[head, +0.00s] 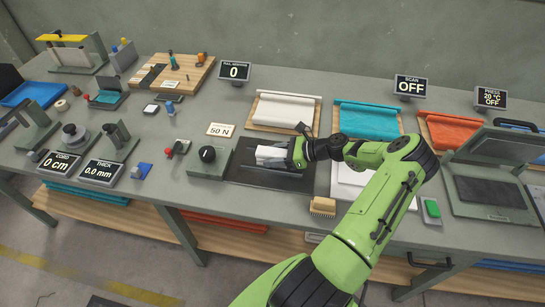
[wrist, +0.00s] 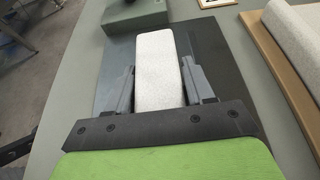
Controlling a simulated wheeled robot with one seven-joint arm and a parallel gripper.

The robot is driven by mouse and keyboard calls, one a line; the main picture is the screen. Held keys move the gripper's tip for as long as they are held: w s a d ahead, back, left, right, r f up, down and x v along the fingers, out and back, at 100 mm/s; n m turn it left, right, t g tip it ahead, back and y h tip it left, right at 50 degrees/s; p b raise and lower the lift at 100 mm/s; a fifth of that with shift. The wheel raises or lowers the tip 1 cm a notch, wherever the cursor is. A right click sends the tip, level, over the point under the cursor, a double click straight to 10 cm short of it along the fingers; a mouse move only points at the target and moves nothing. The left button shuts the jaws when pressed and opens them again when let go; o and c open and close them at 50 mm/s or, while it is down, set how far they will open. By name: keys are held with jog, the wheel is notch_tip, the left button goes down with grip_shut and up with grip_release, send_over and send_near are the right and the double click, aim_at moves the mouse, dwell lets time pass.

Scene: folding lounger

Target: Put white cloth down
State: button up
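A folded white cloth (wrist: 157,62) lies between the two fingers of my gripper (wrist: 160,85) in the wrist view, over a dark mat (wrist: 204,45). Narrow gaps seem to show between the cloth and the fingers, so I cannot tell whether they touch it. In the head view my gripper (head: 290,153) is at the right end of the white cloth (head: 268,153), low over the dark mat (head: 240,175). Whether the cloth rests on the mat or is slightly above it is unclear.
A grey block with a black knob (head: 208,160) stands left of the mat. A white roll on a board (head: 287,108) lies behind it, with teal (head: 367,117) and orange (head: 452,130) rolls further right. A brush (head: 322,207) lies at the front edge.

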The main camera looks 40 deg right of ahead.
aim_at(274, 151)
jog(key=c, duration=0.4)
notch_tip(274, 151, up, 10)
jog(key=shift+r+p, duration=0.1)
jog(key=shift+p, duration=1)
jog(key=shift+c, duration=0.2)
jog(key=w+a+f+n+g+y, duration=0.1)
jog(key=a+f+n+g+y, duration=0.1)
jog(key=a, duration=2.3)
jog(key=shift+a+f+n+g+y, duration=0.3)
jog(key=shift+a+f+n+g, duration=0.15)
jog(key=shift+n, duration=0.25)
jog(key=shift+d, duration=0.1)
